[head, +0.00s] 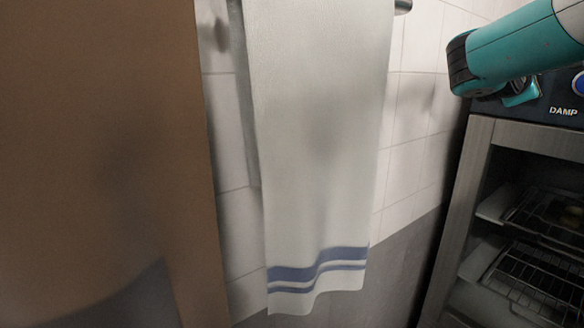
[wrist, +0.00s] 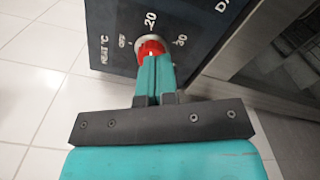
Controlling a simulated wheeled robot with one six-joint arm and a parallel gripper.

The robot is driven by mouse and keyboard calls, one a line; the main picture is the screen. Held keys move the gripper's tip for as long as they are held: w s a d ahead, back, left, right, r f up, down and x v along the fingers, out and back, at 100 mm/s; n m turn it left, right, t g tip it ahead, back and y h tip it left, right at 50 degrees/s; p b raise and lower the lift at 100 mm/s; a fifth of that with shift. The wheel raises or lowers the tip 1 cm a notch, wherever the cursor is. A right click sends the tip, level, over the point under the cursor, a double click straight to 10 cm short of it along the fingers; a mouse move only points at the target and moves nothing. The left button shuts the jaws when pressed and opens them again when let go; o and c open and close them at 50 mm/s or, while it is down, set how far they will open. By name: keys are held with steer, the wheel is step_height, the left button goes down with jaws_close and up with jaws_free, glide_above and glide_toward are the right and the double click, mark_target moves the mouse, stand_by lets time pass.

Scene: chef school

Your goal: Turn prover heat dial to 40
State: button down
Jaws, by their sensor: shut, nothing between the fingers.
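The prover heat dial (wrist: 151,47) is a red knob with a pale ring on the dark control panel (wrist: 196,22) in the wrist view. Around it I read HEAT °C, OFF, 20 and 30; no 40 mark is visible. My gripper (wrist: 154,60) is shut, its teal fingers together and their tips at the near side of the knob. They cover its lower part, and I cannot tell whether they touch it. The dial's setting is unclear. In the head view my teal arm hides the heat dial.
The prover (head: 480,165) stands at the right, with wire racks (head: 535,270) inside. A blue dial (head: 579,84) sits above the DAMP label. A white towel (head: 320,130) with blue stripes hangs on the tiled wall. A brown panel (head: 100,150) fills the left.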

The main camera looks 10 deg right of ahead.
steer(key=shift+a, duration=0.15)
steer(key=w+a+r+n+p, duration=0.2)
steer(key=w+r+n, duration=0.1)
steer(key=n, duration=0.3)
steer(key=p+x, duration=0.2)
steer(key=x, duration=0.4)
steer(key=shift+r+p, duration=0.4)
steer(key=shift+r, duration=0.1)
stand_by(0.4)
